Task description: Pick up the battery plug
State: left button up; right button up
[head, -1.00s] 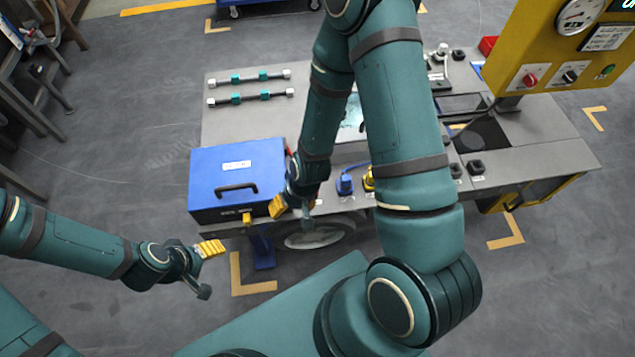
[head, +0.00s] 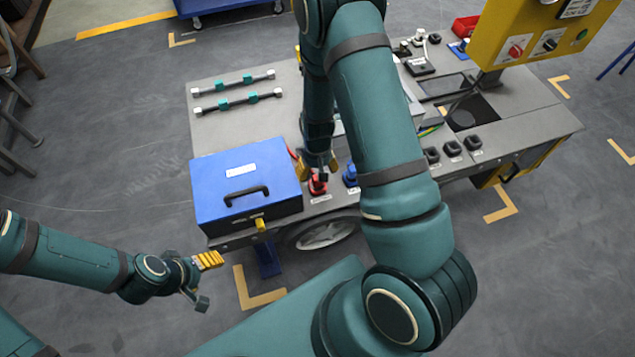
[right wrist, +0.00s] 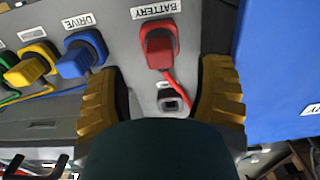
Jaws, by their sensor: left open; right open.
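The battery plug is red and sits on the deck at the label BATTERY. It shows in the right wrist view (right wrist: 158,50) above the space between my right fingertips, with a red cable running from it. In the head view the plug (head: 317,186) is partly hidden under my right gripper (head: 318,168). My right gripper (right wrist: 163,90) is open and empty, its yellow pads apart, near the plug but not around it in the wrist picture. My left gripper (head: 207,282) is open and empty, off the chassis at the lower left.
A blue box (head: 240,175) stands close beside the plug. A blue plug (right wrist: 82,55) and a yellow plug (right wrist: 32,62) stand on its other side. A small dark socket (right wrist: 172,100) lies below the red plug. A yellow control panel (head: 545,30) hangs at the right.

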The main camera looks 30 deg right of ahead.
aim_at(317, 183)
notch_tip(317, 183, down, 6)
jog(key=shift+r+b, duration=0.15)
jog(key=shift+b, duration=0.5)
grip_shut()
